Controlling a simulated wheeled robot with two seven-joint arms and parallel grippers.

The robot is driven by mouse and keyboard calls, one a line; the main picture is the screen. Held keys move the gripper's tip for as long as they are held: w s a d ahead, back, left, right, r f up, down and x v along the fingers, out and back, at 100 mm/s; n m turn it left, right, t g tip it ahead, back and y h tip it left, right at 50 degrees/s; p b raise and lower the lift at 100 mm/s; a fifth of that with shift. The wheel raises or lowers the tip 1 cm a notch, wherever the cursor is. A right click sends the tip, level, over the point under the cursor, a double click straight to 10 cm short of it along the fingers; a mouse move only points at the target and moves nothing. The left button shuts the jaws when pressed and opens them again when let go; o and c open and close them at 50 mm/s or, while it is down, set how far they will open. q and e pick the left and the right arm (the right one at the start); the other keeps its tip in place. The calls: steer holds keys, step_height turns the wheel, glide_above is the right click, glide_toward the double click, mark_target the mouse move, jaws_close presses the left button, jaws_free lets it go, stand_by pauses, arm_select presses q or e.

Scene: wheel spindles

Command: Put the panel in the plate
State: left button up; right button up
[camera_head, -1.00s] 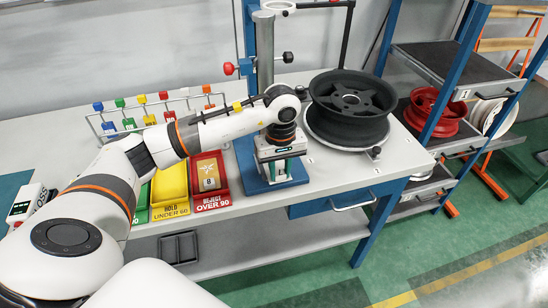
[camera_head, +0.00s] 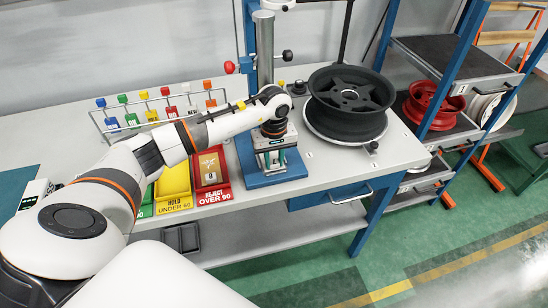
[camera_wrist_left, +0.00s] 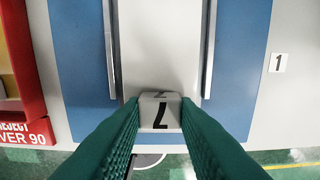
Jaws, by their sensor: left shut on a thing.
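My left gripper (camera_head: 274,158) is over the blue base plate (camera_head: 285,178) of the stand on the workbench. In the head view the gripper hides the piece. My right gripper is not in view.
A red bin (camera_head: 216,192) and a yellow bin (camera_head: 174,203) stand left of the plate. A dark wheel (camera_head: 350,100) sits on a round turntable to the right. A post (camera_head: 264,50) rises behind. A rack of coloured tags (camera_head: 160,105) is at the back left.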

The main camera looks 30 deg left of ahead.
arm_select(q)
steer(key=o, duration=1)
